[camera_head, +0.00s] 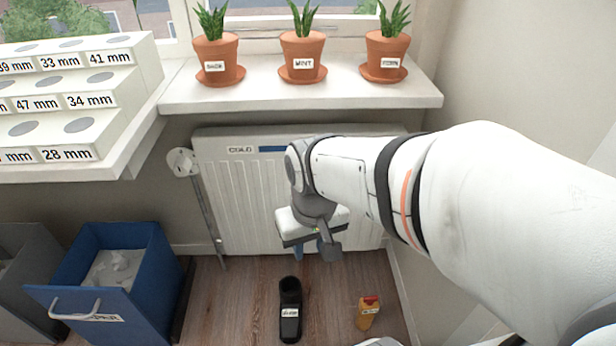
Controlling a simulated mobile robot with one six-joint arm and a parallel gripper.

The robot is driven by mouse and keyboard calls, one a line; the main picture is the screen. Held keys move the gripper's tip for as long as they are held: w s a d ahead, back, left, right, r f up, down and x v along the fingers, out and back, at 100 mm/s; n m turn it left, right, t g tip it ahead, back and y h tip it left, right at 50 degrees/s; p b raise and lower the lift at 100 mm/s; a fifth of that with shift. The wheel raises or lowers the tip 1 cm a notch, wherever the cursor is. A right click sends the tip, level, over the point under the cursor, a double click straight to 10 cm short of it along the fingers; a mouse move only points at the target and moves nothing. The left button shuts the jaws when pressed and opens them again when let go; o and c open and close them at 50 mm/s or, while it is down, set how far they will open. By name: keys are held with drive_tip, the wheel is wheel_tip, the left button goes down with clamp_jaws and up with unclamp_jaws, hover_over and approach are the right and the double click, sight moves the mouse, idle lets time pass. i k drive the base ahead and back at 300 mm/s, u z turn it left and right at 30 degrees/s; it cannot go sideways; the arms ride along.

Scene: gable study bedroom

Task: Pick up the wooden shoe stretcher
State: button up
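I cannot pick out a wooden shoe stretcher for certain. A black boot-shaped thing (290,300) with a white label on its front part lies on the floor below the radiator. To its right stands a small orange-yellow container (367,315) with a red top and a label too small to read. My gripper (311,252) hangs in front of the radiator, above and apart from both floor things. It points downward, and its blue fingers are partly hidden by my wrist housing. I see nothing held, but the finger gap is unclear.
A blue open bin (150,270) with pale crumpled contents stands at left beside a grey bin (22,302). The radiator (240,205) is behind. The sill (270,98) bears three potted plants. A stepped rack (110,115) stands at upper left.

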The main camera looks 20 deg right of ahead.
sight(366, 314)
drive_tip(key=u, duration=0.05)
drive_tip(key=k, duration=0.5)
drive_tip(key=z, duration=0.75)
drive_tip(key=k, duration=0.5)
drive_tip(key=z, duration=0.9)
drive_tip(key=i, duration=0.5)
drive_tip(key=z, duration=0.05)
